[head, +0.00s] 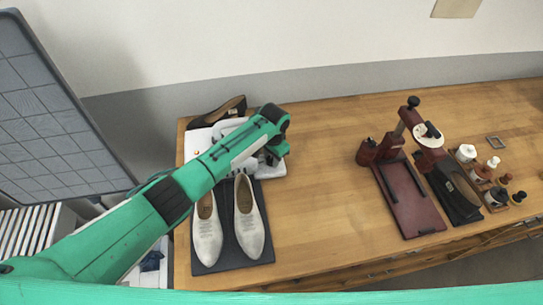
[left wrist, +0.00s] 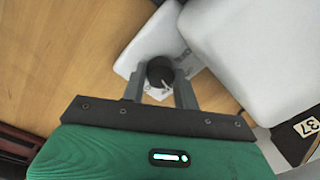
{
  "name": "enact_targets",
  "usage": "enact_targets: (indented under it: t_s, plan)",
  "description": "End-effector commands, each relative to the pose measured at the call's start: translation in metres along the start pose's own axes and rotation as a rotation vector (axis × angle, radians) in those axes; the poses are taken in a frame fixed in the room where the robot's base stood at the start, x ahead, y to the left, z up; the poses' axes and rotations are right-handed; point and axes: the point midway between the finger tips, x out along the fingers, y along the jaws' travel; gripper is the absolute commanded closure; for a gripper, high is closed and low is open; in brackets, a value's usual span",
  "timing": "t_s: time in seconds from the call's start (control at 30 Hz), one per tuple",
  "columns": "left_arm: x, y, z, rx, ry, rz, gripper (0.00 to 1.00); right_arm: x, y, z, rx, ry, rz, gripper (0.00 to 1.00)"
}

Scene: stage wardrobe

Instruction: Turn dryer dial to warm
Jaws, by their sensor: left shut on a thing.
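The dryer (head: 229,126) is a white unit at the left end of the wooden table, partly hidden behind my left arm. In the left wrist view its white body (left wrist: 210,45) fills the upper right, with a smaller white panel beside it. The dial (left wrist: 160,71) is a round black knob with a pale pointer line, on that panel with faint grey markings around it. My left gripper (left wrist: 160,78) has one finger on each side of the dial and is shut on it. In the head view the left gripper (head: 272,158) is mostly hidden by its wrist. My right gripper is out of view.
White shoes (head: 248,222) stand on a dark mat (head: 232,264) in front of the dryer; a dark brown shoe (head: 222,112) lies behind. A dark red stand (head: 410,200) and several small bottles stand on the right. The table's middle is clear.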

Motion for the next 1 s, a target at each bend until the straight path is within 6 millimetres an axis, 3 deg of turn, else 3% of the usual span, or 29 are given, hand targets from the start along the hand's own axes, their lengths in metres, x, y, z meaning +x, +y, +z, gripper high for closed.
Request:
enact_targets:
  t_s: [0.3, 0.87, 0.9, 1.0]
  plan:
    - [-0.0015, -0.0007, -0.0008, 0.137, 0.011, -0.002, 0.93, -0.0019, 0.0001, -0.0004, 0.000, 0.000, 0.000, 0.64]
    - [-0.0016, -0.0008, -0.0010, 0.170, 0.013, -0.002, 0.93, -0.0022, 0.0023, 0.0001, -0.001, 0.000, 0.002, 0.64]
    - [-0.0017, -0.0008, -0.0011, 0.169, 0.013, -0.002, 0.68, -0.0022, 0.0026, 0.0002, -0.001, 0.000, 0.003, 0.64]
    - [-0.0015, -0.0007, -0.0009, 0.169, 0.013, -0.002, 0.49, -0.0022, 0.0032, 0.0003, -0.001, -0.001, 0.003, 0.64]
